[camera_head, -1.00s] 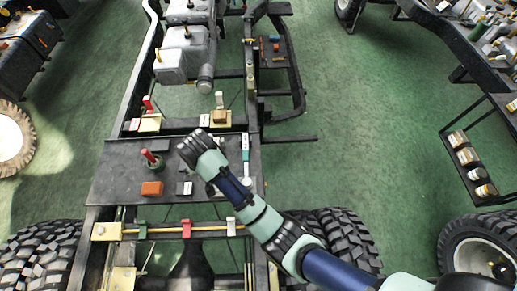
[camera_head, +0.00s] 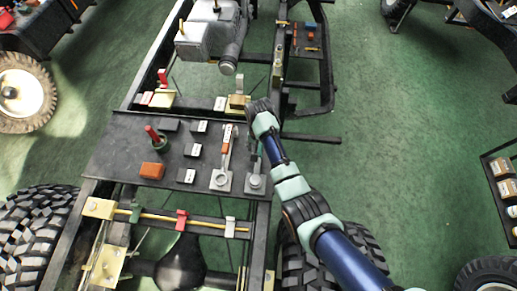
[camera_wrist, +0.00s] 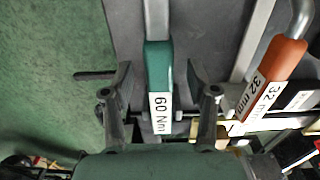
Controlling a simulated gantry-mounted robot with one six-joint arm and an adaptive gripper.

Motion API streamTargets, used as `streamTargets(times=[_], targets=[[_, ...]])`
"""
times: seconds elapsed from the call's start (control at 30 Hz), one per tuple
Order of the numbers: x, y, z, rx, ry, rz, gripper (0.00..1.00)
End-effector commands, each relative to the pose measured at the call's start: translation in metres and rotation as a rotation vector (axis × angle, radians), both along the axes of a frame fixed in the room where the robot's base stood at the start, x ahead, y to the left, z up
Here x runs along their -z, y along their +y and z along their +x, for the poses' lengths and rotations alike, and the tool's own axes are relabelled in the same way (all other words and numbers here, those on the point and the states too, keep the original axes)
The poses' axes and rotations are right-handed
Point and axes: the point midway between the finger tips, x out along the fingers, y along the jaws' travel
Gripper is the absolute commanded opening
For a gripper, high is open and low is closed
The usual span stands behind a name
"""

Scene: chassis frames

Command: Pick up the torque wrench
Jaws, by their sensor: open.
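The torque wrench has a green handle labelled "60 Nm" (camera_wrist: 159,75), which lies between the two fingers in the wrist view. In the head view its round end (camera_head: 256,181) shows on the dark board, and my arm hides part of it. My gripper (camera_wrist: 160,82) is open, with one finger on each side of the handle and a visible gap to both. In the head view my wrist is over the board's right edge, and my fingertips are hidden.
A wrench with an orange handle labelled "32 mm" (camera_wrist: 272,75) lies close to the right of my gripper. The dark board (camera_head: 125,160) also holds an orange block (camera_head: 152,170), a red-topped tool (camera_head: 155,138) and small labelled blocks. Open green floor lies at the right.

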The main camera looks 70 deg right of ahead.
Motion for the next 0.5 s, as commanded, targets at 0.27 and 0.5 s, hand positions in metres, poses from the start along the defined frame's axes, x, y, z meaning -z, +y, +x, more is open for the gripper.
streamTargets(times=[0.27, 0.5], targets=[[0.0139, 0.0001, -0.0003, 0.000, 0.000, -0.001, 0.58], [0.0138, 0.0002, -0.0004, -0.001, 0.000, 0.000, 0.28]])
